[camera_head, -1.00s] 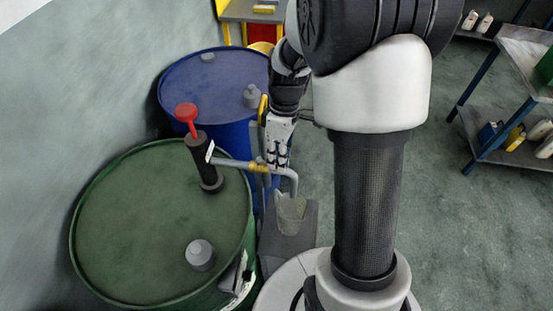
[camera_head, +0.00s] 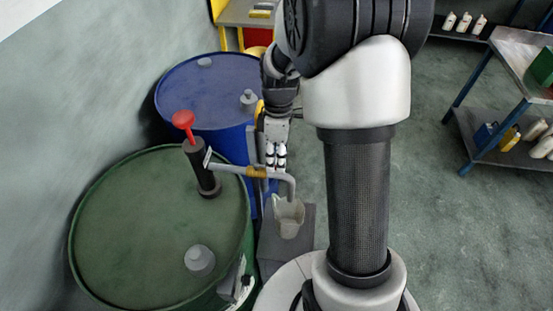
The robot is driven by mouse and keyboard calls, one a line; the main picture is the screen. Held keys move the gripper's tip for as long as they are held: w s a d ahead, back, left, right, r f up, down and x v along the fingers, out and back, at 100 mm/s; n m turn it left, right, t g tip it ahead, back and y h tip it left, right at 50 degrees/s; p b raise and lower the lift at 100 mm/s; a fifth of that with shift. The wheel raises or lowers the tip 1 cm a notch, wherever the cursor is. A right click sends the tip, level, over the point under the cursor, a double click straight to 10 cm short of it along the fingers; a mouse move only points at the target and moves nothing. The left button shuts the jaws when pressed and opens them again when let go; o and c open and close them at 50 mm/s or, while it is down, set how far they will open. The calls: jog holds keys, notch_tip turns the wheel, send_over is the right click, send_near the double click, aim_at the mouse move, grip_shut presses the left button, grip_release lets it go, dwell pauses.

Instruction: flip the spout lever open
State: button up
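The pump (camera_head: 204,168) stands on the green drum (camera_head: 135,225), with a red handle (camera_head: 184,121) on top. Its grey spout pipe (camera_head: 226,168) runs right and bends down at its end. A yellow-brown valve section (camera_head: 257,172) sits on the pipe; the lever itself is too small to make out. My gripper (camera_head: 276,166) points down, its fingertips just above or behind the pipe, right of the valve. Contact cannot be told. The fingers are small here, and I cannot tell whether they are apart. A translucent jug (camera_head: 289,216) stands under the spout end.
A blue drum (camera_head: 205,90) stands behind the green one. A grey cap (camera_head: 199,260) sits on the green drum. The jug is on a dark grey platform (camera_head: 272,250). A shelf table (camera_head: 500,110) with bottles is at right. The floor between is clear.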

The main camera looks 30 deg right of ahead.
jog(key=o, duration=0.4)
notch_tip(320, 180, up, 12)
jog(key=w+d, duration=0.1)
jog(key=w, duration=0.1)
jog(key=shift+d, duration=0.2)
jog(key=shift+f, duration=0.1)
dwell(0.4)
jog(key=s+a+r+m+t, duration=0.1)
jog(key=s+a+m+t, duration=0.1)
jog(key=s, duration=0.4)
jog(key=s+a+r+m+t+b, duration=0.1)
jog(key=s+a+r+m+t, duration=0.1)
jog(key=s+a+m, duration=0.2)
jog(key=s+a+r+m+t+h, duration=0.1)
jog(key=s+a+m+t, duration=0.1)
jog(key=s+m, duration=0.3)
jog(key=s+a, duration=0.1)
jog(key=s, duration=0.3)
jog(key=shift+a+r+b, duration=0.2)
jog(key=shift+a+b, duration=0.05)
jog(key=shift+b, duration=0.15)
